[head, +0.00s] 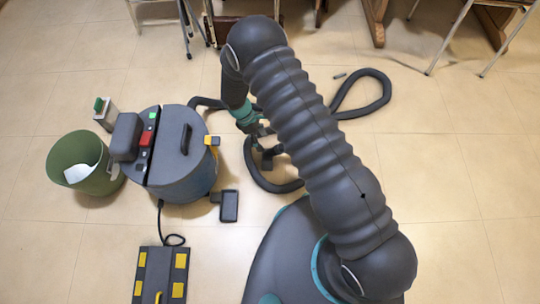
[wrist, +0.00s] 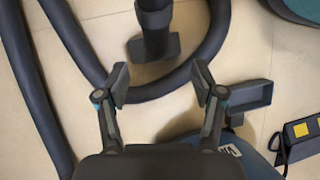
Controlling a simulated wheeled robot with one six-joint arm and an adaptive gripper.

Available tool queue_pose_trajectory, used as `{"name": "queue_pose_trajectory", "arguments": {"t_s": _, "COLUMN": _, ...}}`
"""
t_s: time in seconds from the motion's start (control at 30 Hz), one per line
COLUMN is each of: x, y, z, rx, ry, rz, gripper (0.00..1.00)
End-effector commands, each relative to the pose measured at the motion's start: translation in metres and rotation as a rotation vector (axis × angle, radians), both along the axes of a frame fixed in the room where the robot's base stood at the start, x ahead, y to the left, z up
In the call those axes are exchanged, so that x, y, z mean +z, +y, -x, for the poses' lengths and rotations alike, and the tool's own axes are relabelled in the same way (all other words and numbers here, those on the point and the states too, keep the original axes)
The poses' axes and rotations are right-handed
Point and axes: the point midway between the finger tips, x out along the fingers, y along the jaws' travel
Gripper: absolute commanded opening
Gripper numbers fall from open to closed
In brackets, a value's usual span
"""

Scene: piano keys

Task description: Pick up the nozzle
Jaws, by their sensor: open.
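The dark nozzle (wrist: 153,32), with a flat wide foot, lies on the floor in the wrist view, at the top centre inside a curve of black hose. My gripper (wrist: 162,84) is open and empty, its two fingers spread below the nozzle in the picture and apart from it. In the head view my gripper (head: 262,148) is low beside the vacuum cleaner, partly hidden by my arm. I cannot clearly separate the nozzle from the gripper there.
Black hose (head: 368,108) loops across the floor. A green bin (head: 78,160) and a black-and-yellow panel (head: 160,275) are at left. Floor at right is clear.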

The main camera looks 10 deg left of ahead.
Motion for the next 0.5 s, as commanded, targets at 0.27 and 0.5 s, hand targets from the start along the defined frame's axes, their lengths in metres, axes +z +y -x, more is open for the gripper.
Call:
{"name": "queue_pose_trajectory", "arguments": {"t_s": 0.27, "x": -0.032, "y": -0.014, "z": 0.003, "rx": -0.002, "ry": -0.001, "rz": 0.000, "gripper": 0.68}}
{"name": "queue_pose_trajectory", "arguments": {"t_s": 0.5, "x": -0.043, "y": -0.020, "z": 0.003, "rx": -0.002, "ry": 0.000, "rz": -0.001, "gripper": 0.68}}
